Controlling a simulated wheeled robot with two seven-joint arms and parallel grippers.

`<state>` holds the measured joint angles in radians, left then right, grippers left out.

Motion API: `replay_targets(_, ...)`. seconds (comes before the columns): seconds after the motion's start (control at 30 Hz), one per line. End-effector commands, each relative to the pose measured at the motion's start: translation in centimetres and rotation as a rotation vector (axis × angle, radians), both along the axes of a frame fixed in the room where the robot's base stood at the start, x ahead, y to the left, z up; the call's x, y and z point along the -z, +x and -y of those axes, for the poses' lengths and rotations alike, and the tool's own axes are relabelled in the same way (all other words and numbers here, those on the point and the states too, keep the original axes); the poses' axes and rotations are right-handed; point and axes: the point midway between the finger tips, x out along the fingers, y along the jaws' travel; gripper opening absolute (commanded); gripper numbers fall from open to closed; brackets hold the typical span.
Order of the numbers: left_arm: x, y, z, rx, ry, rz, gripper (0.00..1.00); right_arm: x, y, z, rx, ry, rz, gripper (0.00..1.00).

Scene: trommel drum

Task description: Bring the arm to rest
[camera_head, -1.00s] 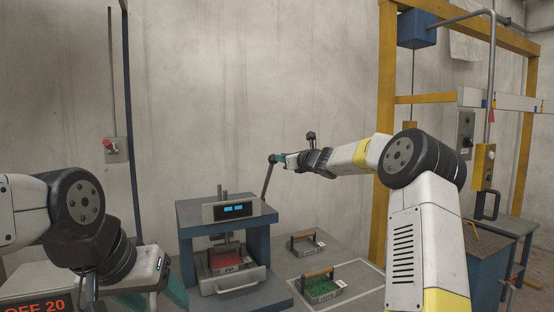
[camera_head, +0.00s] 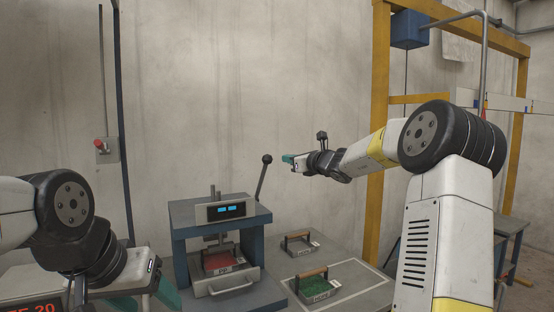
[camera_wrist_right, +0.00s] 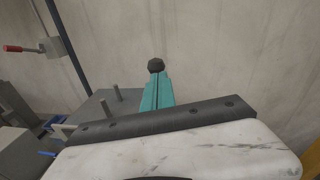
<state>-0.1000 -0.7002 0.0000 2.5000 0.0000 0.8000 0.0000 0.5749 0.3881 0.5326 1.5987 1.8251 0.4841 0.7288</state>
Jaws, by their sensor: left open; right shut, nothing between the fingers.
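My right arm reaches in from the right in the head view. Its gripper (camera_head: 288,159) has teal fingers that are shut and empty, beside the black knob (camera_head: 267,159) of the press lever and apart from it. In the right wrist view the shut fingers (camera_wrist_right: 158,92) point toward the knob (camera_wrist_right: 156,65), which shows just beyond the tips. My left gripper (camera_head: 160,292) is low at the left, open, with its teal fingers partly hidden by my left arm and the bottom edge.
A blue press (camera_head: 250,245) with a lit display holds a red-filled tray (camera_head: 219,262). To its right lie a green-filled tray (camera_head: 319,285) and another handled tray (camera_head: 299,245). A yellow frame (camera_head: 379,120) stands behind my right arm.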

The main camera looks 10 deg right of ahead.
Motion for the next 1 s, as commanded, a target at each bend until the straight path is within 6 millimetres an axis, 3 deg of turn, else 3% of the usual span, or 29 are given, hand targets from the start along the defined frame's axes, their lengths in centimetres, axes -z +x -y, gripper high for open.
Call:
replay_targets(0.37, 0.0, 0.0, 0.0, 0.0, 0.0, 0.0, 0.61, 0.1, 0.0, -0.1, -0.001, -0.006, -0.001, 0.0)
replay_targets(0.47, 0.0, 0.0, 0.0, 0.0, 0.0, 0.0, 0.61, -0.1, -1.0, -1.5, -0.031, -0.074, 0.014, 0.0)
replay_targets(0.53, 0.0, 0.0, 0.0, 0.0, 0.0, 0.0, 0.61, -0.3, -2.8, -3.7, -0.084, -0.191, 0.04, 0.0)
replay_targets(0.67, 0.0, 0.0, 0.0, 0.0, 0.0, 0.0, 0.61, 0.1, -9.4, -9.4, -0.257, -0.566, 0.131, 0.0)
replay_targets(0.8, 0.0, 0.0, 0.0, 0.0, 0.0, 0.0, 0.61, 2.4, -18.7, -13.1, -0.486, -1.028, 0.253, 0.0)
replay_targets(0.9, 0.0, 0.0, 0.0, 0.0, 0.0, 0.0, 0.61, 4.6, -25.4, -13.5, -0.651, -1.329, 0.341, 0.0)
replay_targets(1.0, 0.0, 0.0, 0.0, 0.0, 0.0, 0.0, 0.61, 7.2, -31.9, -12.4, -0.816, -1.605, 0.427, 0.0)
